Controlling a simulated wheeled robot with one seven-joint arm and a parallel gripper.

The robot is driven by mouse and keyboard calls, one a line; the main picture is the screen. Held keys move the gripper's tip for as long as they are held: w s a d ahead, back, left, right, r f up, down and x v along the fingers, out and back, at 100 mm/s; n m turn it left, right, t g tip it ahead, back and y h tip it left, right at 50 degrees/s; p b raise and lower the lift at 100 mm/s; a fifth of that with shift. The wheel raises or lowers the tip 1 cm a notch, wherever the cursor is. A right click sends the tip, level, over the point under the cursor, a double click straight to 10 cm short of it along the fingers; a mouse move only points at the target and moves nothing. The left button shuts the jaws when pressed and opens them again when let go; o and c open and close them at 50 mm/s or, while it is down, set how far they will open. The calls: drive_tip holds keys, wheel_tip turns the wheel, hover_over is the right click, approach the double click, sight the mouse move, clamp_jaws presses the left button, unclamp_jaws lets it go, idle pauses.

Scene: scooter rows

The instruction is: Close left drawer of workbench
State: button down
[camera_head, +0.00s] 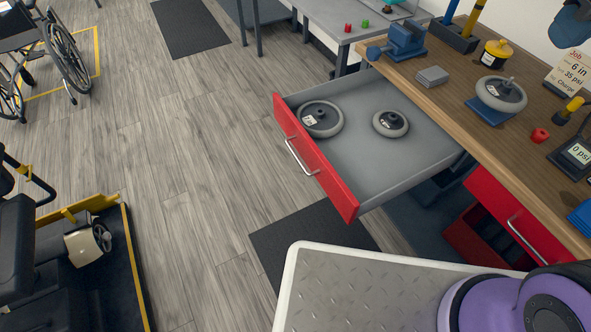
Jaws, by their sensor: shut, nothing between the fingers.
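The left drawer (312,158) of the workbench (455,108) is pulled far out. It has a red front with a silver handle (302,157) and a grey inside. Two grey caster wheels lie in it, a larger one (320,119) near the front and a smaller one (391,123) farther in. A second red drawer front (508,216) with a silver handle is at the right, under the bench top. My gripper is out of view; only a purple and black part of my arm shows at the bottom right.
On the bench top are a blue vise (405,40), a wheel on a blue stand (500,94) and a red cap (540,135). A dark mat (308,235) lies below the drawer. Wood floor left of the drawer is open. A scooter (60,245) and a wheelchair (50,55) stand farther left.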

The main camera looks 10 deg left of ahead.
drive_tip(key=w+a+f+n+h, duration=0.2)
drive_tip(key=w+a+f+n, duration=0.2)
drive_tip(key=a+f, duration=0.3)
drive_tip(key=w+a+f+n+g+h, duration=0.1)
drive_tip(key=w+a+f+n, duration=0.3)
drive_tip(key=a, duration=0.6)
drive_tip(key=w+a+f+n+h, duration=0.2)
drive_tip(key=w+a+f+n, duration=0.15)
drive_tip(key=a+f, duration=0.35)
drive_tip(key=s+a+f+n+t+h, duration=0.1)
drive_tip(key=s+a+f+n, duration=0.25)
drive_tip(key=a+f, duration=0.45)
drive_tip(key=s+a+f+n+t, duration=0.25)
drive_tip(key=s+a+f, duration=0.2)
drive_tip(key=f, duration=0.55)
drive_tip(key=s+a+f+n+t+h, duration=0.1)
drive_tip(key=s+a+f+n, duration=0.25)
drive_tip(key=a+f, duration=0.45)
drive_tip(key=d+r+x, duration=0.1)
drive_tip(key=r+x, duration=0.1)
drive_tip(key=x, duration=1.2)
drive_tip(key=shift+w+d, duration=0.3)
drive_tip(key=shift+w, duration=0.05)
